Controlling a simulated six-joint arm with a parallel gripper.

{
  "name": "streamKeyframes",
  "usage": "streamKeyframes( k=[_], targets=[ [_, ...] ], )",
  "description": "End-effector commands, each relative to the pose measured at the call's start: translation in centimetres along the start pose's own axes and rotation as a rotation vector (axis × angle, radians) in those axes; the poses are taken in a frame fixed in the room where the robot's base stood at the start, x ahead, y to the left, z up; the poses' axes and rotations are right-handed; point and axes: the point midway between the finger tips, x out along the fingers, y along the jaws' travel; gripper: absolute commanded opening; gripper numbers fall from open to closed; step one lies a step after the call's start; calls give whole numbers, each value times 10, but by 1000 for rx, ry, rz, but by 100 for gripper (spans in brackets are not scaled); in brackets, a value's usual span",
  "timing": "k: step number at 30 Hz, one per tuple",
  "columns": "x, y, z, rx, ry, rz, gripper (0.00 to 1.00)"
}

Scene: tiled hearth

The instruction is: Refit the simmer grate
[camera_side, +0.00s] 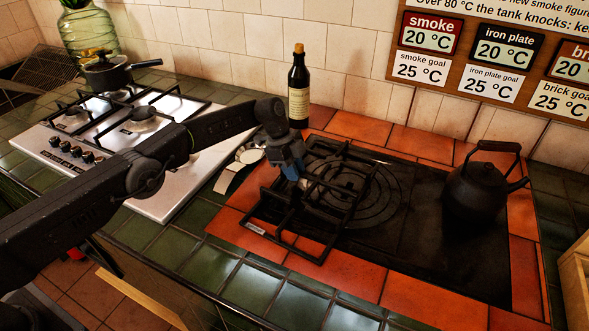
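The black simmer grate (325,221) lies over the left part of the dark iron plate (425,235). Its front left corner reaches over the orange tiles and bears a small pale label. Concentric rings on the plate show through its bars. My gripper (298,180) comes down from the upper left, with its fingertips at the grate's left bars. The fingertips are small and partly lost against the dark bars, so I cannot tell whether they are open or shut on a bar.
A black kettle (480,187) stands on the plate's right side. A dark bottle (299,88) stands behind my gripper by the wall. A steel gas hob (165,205) with a lidded pot (106,72) is at left. A wall board (478,75) shows smoke and iron plate at 20 °C, goals 25 °C.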

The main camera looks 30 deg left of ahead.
Motion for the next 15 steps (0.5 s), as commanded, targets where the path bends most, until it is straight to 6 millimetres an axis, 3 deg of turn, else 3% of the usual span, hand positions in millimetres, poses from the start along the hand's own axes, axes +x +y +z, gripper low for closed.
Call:
streamKeyframes(
  k=[5,15],
  targets=[
    [0,0,0,0,0,1,34],
    [-4,0,0,0,0,-1,34]
  ],
)
